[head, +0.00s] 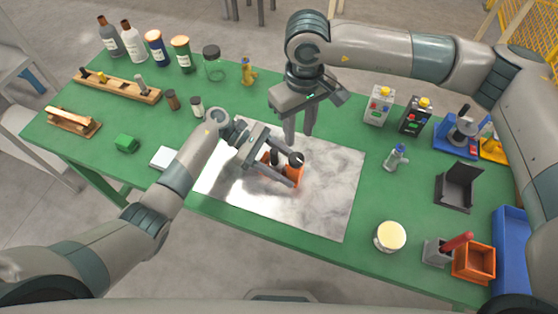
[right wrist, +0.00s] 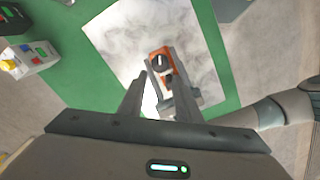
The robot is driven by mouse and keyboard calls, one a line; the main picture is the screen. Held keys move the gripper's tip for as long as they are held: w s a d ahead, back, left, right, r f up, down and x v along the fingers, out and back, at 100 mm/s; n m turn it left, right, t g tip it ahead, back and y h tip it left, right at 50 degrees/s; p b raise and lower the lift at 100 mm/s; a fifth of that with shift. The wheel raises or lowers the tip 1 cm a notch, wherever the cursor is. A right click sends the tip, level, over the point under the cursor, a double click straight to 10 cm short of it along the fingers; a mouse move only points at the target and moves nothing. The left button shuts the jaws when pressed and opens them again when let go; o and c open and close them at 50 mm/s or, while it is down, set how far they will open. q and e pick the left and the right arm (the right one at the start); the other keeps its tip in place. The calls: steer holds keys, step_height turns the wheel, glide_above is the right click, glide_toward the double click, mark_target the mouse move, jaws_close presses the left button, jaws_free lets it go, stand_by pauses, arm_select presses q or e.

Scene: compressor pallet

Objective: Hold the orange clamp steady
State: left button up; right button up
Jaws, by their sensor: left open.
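The orange clamp (head: 297,172), with dark knobs on it, sits on the shiny metal plate (head: 325,200) in the middle of the green table. My left gripper (head: 295,168) is open and low over the plate, its fingers on either side of the clamp and partly hiding it. I cannot tell whether they touch it. My right gripper (head: 299,136) points down, behind and above the clamp, with a gap between its fingers and nothing in them. In the right wrist view, the clamp (right wrist: 160,54) shows beyond the right fingertips, with the left fingers close beside it.
Bottles and jars (head: 156,48) stand at the back left. A white box (head: 165,158) and a green block (head: 126,143) are left of the plate. A cream-lidded jar (head: 390,237), an orange bin (head: 474,262) and a blue tray (head: 511,250) are on the right.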

mark_target(296, 158)
arm_select(q)
steer(key=shift+s+d+f, duration=0.1)
steer(key=shift+d, duration=0.1)
steer(key=shift+c, duration=0.7)
jaws_close()
arm_select(e)
steer(key=shift+o, duration=0.4)
steer(key=o, duration=0.4)
steer(key=shift+r+n, duration=1.05)
steer(key=shift+n, duration=0.15)
steer(key=shift+f, duration=0.15)
step_height(296, 158, down, 12)
steer(key=shift+r, duration=0.15)
steer(key=c, duration=1)
